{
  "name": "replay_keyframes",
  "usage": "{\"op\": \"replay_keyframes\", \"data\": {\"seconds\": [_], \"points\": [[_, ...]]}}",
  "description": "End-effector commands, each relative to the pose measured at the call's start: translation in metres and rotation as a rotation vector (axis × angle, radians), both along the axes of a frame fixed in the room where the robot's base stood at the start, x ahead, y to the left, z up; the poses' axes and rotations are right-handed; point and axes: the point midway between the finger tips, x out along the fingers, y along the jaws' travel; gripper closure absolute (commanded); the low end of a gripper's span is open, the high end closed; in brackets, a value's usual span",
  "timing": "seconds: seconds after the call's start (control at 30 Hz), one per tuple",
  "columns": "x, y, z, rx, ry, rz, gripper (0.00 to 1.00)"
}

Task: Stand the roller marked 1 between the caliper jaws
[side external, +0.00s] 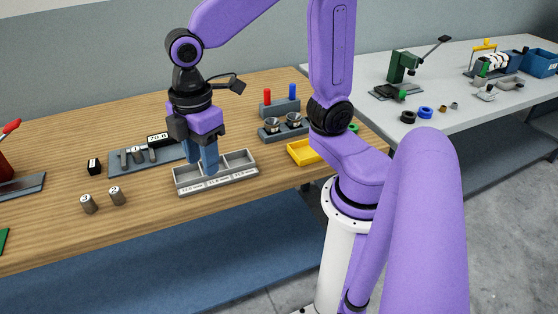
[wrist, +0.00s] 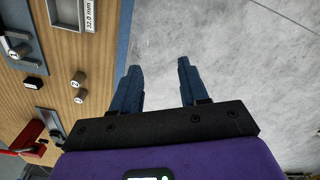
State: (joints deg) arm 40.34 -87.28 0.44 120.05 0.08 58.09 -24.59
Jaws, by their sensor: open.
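The caliper is a grey-blue plate (side external: 178,155) with a dark display (side external: 157,139) and upright jaws, left of my gripper in the side view. A short grey roller (side external: 137,154) stands on it, seemingly between the jaws; it also shows in the wrist view (wrist: 20,51), its mark too small to read surely.
A small black block (side external: 94,167) stands left of the caliper, and a red-handled tool (side external: 9,130) at the far left. A peg holder (side external: 281,109), metal cups (side external: 285,126) and a yellow tray (side external: 300,153) are to the right. Bare wood lies around the two rollers.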

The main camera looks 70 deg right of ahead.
Motion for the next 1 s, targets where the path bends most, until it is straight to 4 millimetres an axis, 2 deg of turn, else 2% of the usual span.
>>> {"op": "replay_keyframes", "data": {"seconds": [0.03,0.2,0.3,0.4,0.53,1.0], "points": [[-0.024,-0.008,-0.002,0.004,-0.001,-0.015,0.56],[-0.084,-0.035,-0.013,0.009,0.002,-0.086,0.56],[-0.108,-0.050,-0.020,0.011,0.004,-0.117,0.56],[-0.122,-0.059,-0.025,0.011,0.006,-0.138,0.56],[-0.129,-0.064,-0.028,0.012,0.007,-0.150,0.56],[-0.129,-0.064,-0.028,0.011,0.007,-0.150,0.56]]}}
